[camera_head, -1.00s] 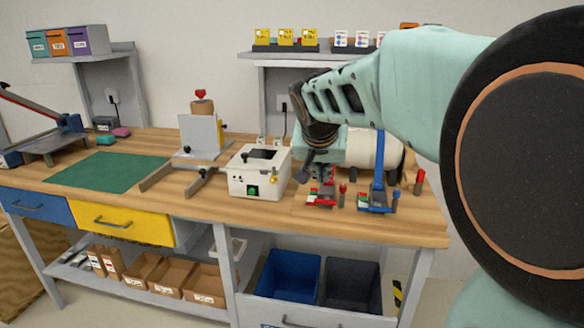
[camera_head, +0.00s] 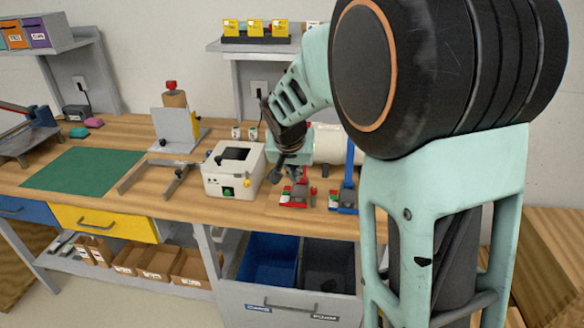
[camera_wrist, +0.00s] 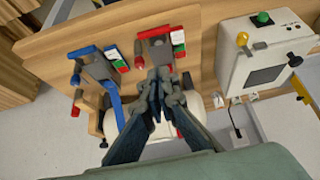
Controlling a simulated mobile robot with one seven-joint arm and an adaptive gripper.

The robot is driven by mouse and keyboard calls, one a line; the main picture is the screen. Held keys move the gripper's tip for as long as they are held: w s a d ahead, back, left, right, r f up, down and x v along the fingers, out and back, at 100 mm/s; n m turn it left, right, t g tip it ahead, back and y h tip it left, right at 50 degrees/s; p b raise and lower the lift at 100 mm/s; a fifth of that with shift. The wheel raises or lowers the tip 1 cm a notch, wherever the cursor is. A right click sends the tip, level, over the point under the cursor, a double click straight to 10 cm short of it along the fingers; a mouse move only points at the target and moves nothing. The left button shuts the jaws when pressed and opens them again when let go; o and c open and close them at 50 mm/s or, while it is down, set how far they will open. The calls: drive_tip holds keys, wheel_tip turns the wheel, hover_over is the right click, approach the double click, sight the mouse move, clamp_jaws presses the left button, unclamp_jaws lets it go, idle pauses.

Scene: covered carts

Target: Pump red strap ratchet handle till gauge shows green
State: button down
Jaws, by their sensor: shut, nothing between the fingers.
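The red strap ratchet (camera_head: 294,198) sits on the bench's front right part, and it also shows at the top middle of the wrist view (camera_wrist: 154,34). A small gauge with white, red and green patches (camera_wrist: 178,42) is beside it; its reading is too small to tell. My gripper (camera_head: 277,175) is shut and empty, pointing down just behind and left of the red ratchet. In the wrist view my fingertips (camera_wrist: 158,74) are close to the red ratchet's inner edge; whether they touch its handle I cannot tell. The fingers partly hide the handle area.
A white box with knobs (camera_head: 226,180) stands close left. A green mat (camera_head: 82,169) and a grey fixture (camera_head: 175,130) are farther left.

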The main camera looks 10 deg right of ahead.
hover_over(297, 205)
wheel_tip(297, 205, down, 6)
drive_tip(key=shift+w+r+p, duration=0.1)
drive_tip(key=shift+r+p, duration=0.15)
drive_tip(key=shift+p, duration=0.1)
wheel_tip(297, 205, down, 3)
drive_tip(key=shift+a+f, duration=0.1)
drive_tip(key=shift+f, duration=0.1)
drive_tip(key=shift+s+f, duration=0.25)
drive_tip(key=shift+f, duration=0.25)
drive_tip(key=shift+f, duration=0.1)
drive_tip(key=f+b, duration=0.1)
drive_tip(key=b, duration=0.2)
drive_tip(key=shift+s+a+f, duration=0.1)
drive_tip(key=shift+s+f, duration=0.1)
drive_tip(key=shift+f, duration=0.2)
drive_tip(key=shift+s, duration=0.1)
